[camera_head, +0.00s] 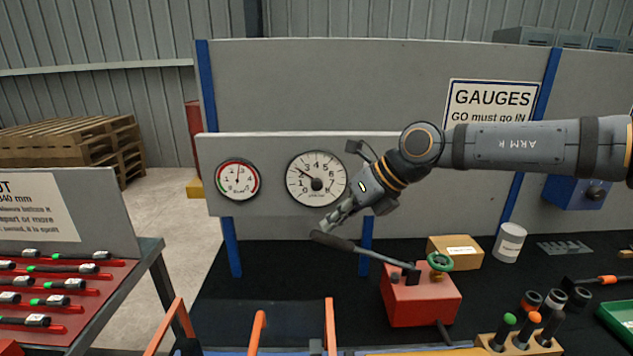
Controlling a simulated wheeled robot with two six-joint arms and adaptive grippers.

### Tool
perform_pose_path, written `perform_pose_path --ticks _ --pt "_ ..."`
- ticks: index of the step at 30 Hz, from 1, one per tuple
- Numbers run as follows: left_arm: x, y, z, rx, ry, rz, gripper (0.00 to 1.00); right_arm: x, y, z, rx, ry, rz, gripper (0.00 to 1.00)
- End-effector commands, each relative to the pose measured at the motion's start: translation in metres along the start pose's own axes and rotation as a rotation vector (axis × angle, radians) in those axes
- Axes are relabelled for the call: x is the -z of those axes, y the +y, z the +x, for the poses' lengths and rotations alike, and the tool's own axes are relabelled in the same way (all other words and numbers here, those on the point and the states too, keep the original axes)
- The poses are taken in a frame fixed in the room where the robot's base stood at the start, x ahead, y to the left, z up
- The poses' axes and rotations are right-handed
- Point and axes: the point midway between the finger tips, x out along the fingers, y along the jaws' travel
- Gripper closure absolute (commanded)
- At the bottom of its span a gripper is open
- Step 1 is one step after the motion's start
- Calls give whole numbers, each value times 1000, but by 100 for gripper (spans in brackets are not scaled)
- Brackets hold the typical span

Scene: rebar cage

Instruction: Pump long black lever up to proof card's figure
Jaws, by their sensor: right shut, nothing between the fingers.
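A red pump box (421,302) stands on the black bench top. Its long black lever (348,246) slants up to the left, with the grip end at the upper left. My right gripper (331,226) is shut and empty, with its fingertips close above the lever's grip; I cannot tell if they touch. A large white dial (317,178) on the grey panel has its needle pointing up and left, near 2. A smaller red-rimmed dial (237,180) has its needle near the top. I see no card that I can identify as the proof card. My left gripper is not in view.
A green handwheel (440,262) sits on the pump box. A cardboard box (454,252) and a white canister (509,242) stand behind it. A wooden block with coloured-top tools (517,338) is at front right. Orange bars (258,333) rise at the front.

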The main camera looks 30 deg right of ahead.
Motion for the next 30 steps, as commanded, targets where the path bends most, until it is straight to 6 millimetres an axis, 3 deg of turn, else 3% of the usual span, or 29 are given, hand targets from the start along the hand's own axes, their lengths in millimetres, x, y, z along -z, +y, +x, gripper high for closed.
perform_pose_path --ticks 30 --pt "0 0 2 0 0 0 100 9 -1 22 0 2 0 100"
